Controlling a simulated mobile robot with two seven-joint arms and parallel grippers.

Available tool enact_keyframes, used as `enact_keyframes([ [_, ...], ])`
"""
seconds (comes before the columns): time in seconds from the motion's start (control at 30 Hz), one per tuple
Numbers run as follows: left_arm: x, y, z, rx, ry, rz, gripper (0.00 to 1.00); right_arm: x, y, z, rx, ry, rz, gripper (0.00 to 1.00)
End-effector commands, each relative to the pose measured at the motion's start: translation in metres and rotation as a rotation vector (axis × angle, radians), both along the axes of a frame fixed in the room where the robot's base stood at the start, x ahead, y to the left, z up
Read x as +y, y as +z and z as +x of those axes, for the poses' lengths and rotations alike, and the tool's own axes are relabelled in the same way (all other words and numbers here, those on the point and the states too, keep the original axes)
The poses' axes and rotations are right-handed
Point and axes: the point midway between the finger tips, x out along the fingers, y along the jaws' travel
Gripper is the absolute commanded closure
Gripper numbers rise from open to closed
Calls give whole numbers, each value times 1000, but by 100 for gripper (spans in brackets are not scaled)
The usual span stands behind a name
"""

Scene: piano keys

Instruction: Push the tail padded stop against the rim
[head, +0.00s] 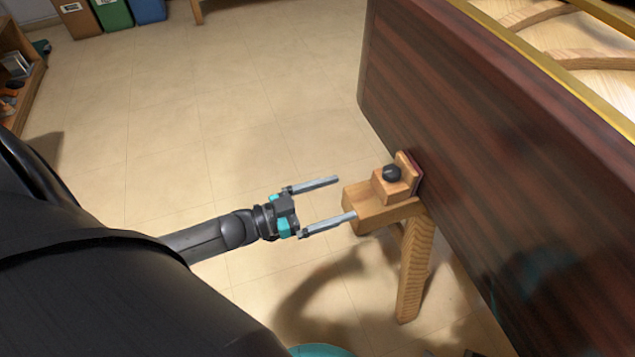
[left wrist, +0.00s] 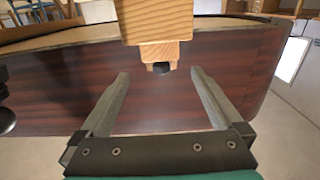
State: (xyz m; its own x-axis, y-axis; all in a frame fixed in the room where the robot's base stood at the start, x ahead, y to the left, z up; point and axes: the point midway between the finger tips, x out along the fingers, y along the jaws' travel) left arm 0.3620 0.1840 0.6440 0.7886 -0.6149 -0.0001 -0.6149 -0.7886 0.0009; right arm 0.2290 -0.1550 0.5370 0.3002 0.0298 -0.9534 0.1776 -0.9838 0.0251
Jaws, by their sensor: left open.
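The tail padded stop (head: 387,184) is a small wooden block with a black knob (head: 391,173) and an upright wooden plate with a dark red pad facing the rim. It sits on a wooden stand (head: 378,212). The pad is at or very close to the dark striped piano rim (head: 480,115); I cannot tell whether it touches. My left gripper (head: 346,198) is open and empty, its fingertips just left of the stand's near end. My right gripper is not seen.
The stand's wooden leg (head: 414,265) reaches down to the tiled floor. The piano's open top (head: 560,40) shows wooden ribs at the upper right. Bins (head: 112,14) and a shelf (head: 22,75) stand far off at the left. The floor between is clear.

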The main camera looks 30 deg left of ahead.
Motion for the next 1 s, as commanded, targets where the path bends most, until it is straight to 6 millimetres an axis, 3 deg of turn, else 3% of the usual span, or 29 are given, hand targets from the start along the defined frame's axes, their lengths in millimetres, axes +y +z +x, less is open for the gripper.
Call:
enact_keyframes([
  [0.1,12,0,-14,3,0,4,0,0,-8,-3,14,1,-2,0],
  [0.3,20,0,-25,0,0,0,0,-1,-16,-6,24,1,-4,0],
  [1.0,20,0,-26,1,0,1,0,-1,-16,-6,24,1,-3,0],
])
